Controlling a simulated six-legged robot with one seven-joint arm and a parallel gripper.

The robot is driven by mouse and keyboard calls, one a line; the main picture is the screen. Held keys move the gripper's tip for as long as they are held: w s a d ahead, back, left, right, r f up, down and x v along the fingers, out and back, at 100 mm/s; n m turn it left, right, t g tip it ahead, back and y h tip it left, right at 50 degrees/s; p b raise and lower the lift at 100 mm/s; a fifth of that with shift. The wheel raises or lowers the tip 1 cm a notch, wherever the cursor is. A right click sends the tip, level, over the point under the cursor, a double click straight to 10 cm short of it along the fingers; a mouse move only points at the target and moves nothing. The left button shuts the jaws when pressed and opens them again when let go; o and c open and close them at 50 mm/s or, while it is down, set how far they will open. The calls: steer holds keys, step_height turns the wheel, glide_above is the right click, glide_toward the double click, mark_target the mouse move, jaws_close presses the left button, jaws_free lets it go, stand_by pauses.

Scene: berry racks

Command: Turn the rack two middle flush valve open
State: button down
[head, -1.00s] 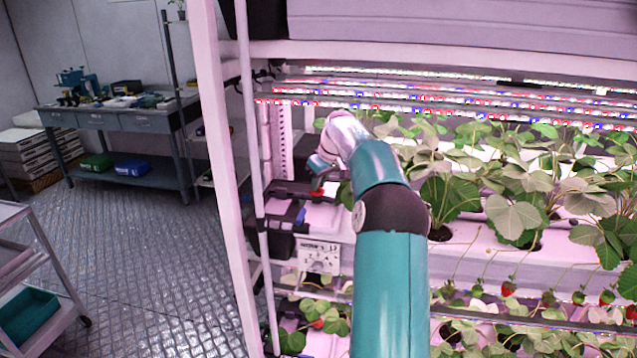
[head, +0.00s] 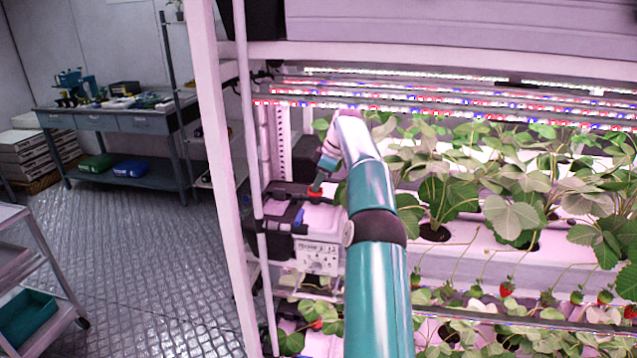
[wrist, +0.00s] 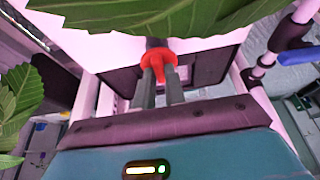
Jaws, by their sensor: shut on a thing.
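The flush valve shows as a red handle (wrist: 158,64) in the wrist view, at the end of the rack's middle level. My gripper (wrist: 161,80) has its two dark fingers closed on this red handle. In the head view the red handle (head: 314,192) is a small spot on top of the pale channel end, and my gripper (head: 316,184) reaches down to it from above. The valve body below the handle is mostly hidden, so its exact angle is hard to tell.
Strawberry plants (head: 440,200) fill the rack to the right, and leaves (wrist: 180,15) hang close in the wrist view. A white rack post (head: 222,170) stands left of the valve. A workbench (head: 110,125) is at the back left. Open floor (head: 130,240) lies between.

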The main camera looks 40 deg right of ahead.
stand_by(0.3)
steer(key=c, duration=1.5)
jaws_free()
steer(key=shift+o, duration=0.2)
steer(key=shift+v, duration=1.5)
steer(key=s+d, duration=0.2)
steer(key=s, duration=0.1)
steer(key=s+d, duration=0.5)
steer(key=s, duration=0.1)
steer(key=shift+s+d, duration=0.2)
steer(key=shift+d, duration=0.05)
